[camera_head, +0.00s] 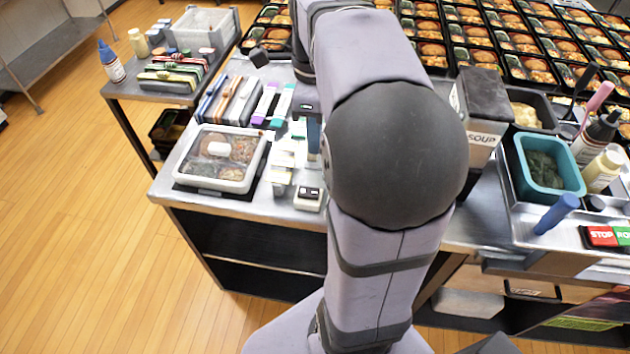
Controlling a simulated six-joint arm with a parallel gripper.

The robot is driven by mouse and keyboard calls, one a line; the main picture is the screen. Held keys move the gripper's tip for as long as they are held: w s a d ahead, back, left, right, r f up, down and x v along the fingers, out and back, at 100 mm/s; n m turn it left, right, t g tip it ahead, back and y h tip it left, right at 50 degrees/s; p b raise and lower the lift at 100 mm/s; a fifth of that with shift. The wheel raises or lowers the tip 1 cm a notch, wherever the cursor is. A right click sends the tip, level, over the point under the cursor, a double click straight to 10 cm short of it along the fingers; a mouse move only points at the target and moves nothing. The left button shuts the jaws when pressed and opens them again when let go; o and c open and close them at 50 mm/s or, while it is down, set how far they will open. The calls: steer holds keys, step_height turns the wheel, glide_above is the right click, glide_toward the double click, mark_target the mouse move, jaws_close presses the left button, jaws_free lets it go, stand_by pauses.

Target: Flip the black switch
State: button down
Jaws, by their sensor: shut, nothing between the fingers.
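A small white box with a dark top part (308,197) sits at the front edge of the left counter, just left of my arm. The dark part may be the black switch, but it is too small to tell which way it is set. My arm rises through the middle of the view and bends away over the counter. I cannot make out my gripper, as the far end of my arm is hidden behind its own links or out of frame.
A clear-lidded food box (222,157) sits left of the white box. Many bento trays (515,45) fill the back. Open floor lies left.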

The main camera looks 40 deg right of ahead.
mark_target(309, 191)
step_height(309, 191, down, 14)
steer(key=shift+r+p, duration=0.1)
steer(key=shift+p, duration=0.3)
stand_by(0.4)
steer(key=shift+s, duration=0.1)
steer(key=shift+s+f, duration=0.1)
steer(key=shift+f, duration=0.15)
steer(key=shift+r, duration=0.1)
steer(key=shift+w+a+r+p, duration=0.15)
steer(key=shift+w+a+p, duration=0.35)
steer(key=shift+w, duration=0.15)
steer(key=shift+r, duration=0.1)
